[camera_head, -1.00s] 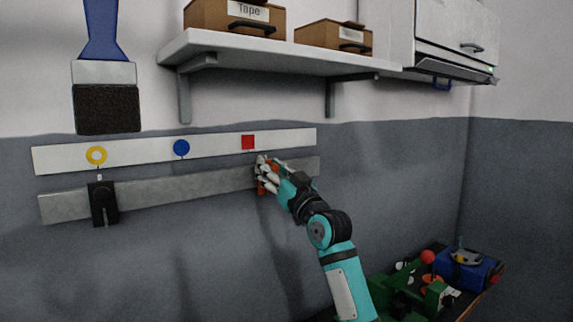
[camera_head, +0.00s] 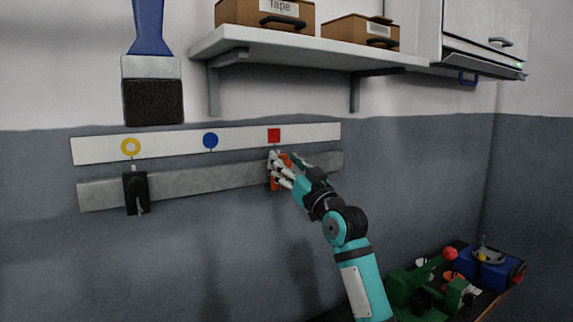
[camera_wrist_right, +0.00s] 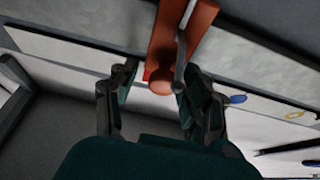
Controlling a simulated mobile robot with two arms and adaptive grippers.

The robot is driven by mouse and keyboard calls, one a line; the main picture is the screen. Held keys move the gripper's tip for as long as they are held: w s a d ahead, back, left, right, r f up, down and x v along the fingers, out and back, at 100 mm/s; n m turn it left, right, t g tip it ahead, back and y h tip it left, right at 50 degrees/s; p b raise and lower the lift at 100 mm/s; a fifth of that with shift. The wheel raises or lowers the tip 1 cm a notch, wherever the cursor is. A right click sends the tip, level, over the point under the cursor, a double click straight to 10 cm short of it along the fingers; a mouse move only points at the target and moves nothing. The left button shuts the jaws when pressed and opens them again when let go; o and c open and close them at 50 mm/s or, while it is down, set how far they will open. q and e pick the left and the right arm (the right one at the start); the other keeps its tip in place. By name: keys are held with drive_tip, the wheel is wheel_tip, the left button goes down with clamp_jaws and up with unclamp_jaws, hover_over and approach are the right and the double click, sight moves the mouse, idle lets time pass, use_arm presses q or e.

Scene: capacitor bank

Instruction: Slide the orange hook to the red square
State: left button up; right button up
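The orange hook (camera_head: 273,185) sits on the grey rail, directly below the red square (camera_head: 274,135) as far as the head view shows. My right gripper (camera_head: 280,168) is at the hook and covers part of it. In the right wrist view, the hook (camera_wrist_right: 178,35) lies between the two spread fingers of my right gripper (camera_wrist_right: 155,70). One finger overlaps the hook's edge, and a gap shows on the other side. A bit of red, likely the square, shows beside the hook's rounded end. My left gripper is not in view.
The grey rail (camera_head: 215,178) runs below a white strip (camera_head: 175,144) with a blue circle (camera_head: 210,140) and a yellow ring (camera_head: 131,147). A black hook (camera_head: 136,193) hangs below the ring. A shelf (camera_head: 300,52) is above; a cluttered bench (camera_head: 468,280) is lower right.

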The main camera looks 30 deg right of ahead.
drive_tip(key=shift+s, duration=0.1)
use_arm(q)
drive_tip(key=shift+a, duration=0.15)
use_arm(e)
drive_tip(key=v, duration=1.1)
drive_tip(key=shift+s+f, duration=0.2)
drive_tip(key=shift+s, duration=0.15)
drive_tip(key=shift+f, duration=0.1)
